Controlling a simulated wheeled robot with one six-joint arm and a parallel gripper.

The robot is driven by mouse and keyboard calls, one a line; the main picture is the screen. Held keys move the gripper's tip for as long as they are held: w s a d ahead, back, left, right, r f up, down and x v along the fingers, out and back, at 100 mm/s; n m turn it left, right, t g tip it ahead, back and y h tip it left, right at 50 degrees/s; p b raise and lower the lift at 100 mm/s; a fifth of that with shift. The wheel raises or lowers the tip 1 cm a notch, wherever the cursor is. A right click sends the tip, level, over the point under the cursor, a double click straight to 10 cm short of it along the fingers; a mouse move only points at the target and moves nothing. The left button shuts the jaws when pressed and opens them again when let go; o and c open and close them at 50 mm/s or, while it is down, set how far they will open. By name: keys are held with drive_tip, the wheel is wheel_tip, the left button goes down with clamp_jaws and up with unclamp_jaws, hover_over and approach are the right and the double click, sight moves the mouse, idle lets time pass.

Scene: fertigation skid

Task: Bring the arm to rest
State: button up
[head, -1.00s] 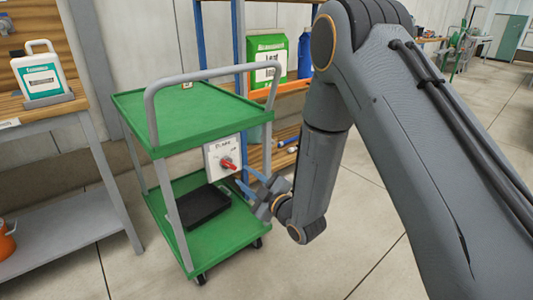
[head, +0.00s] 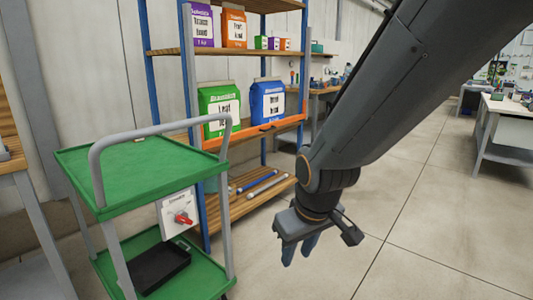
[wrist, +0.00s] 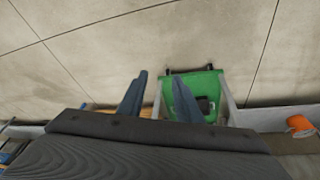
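My gripper (head: 299,253) hangs from my bent arm to the right of the green cart, in front of the shelf rack. Its two blue-grey fingers point downward over the floor. In the wrist view the fingers of my gripper (wrist: 160,78) stand apart with nothing between them. The gripper is open and touches nothing that I can see.
The green cart (head: 140,160) stands at the left, with a white panel and red knob (head: 183,218) on its side and a black tray (head: 158,268) below. A shelf rack (head: 257,133) with bags is behind. Concrete floor (head: 430,220) is clear at the right.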

drive_tip(key=s+d+r+m+g+p, duration=0.1)
drive_tip(key=s+d+r+m+g, duration=0.1)
drive_tip(key=s, duration=0.5)
drive_tip(key=s+d+r+m+g, duration=0.1)
drive_tip(key=s+d+r+g, duration=0.1)
drive_tip(key=s, duration=0.5)
drive_tip(key=d+r+m+h+p, duration=0.1)
drive_tip(key=d+r+m+p, duration=0.1)
drive_tip(key=d+r+p, duration=0.6)
drive_tip(key=p, duration=0.7)
drive_tip(key=shift+w+d+m+p, duration=0.25)
drive_tip(key=shift+d+m+p, duration=0.05)
drive_tip(key=shift+p, duration=0.05)
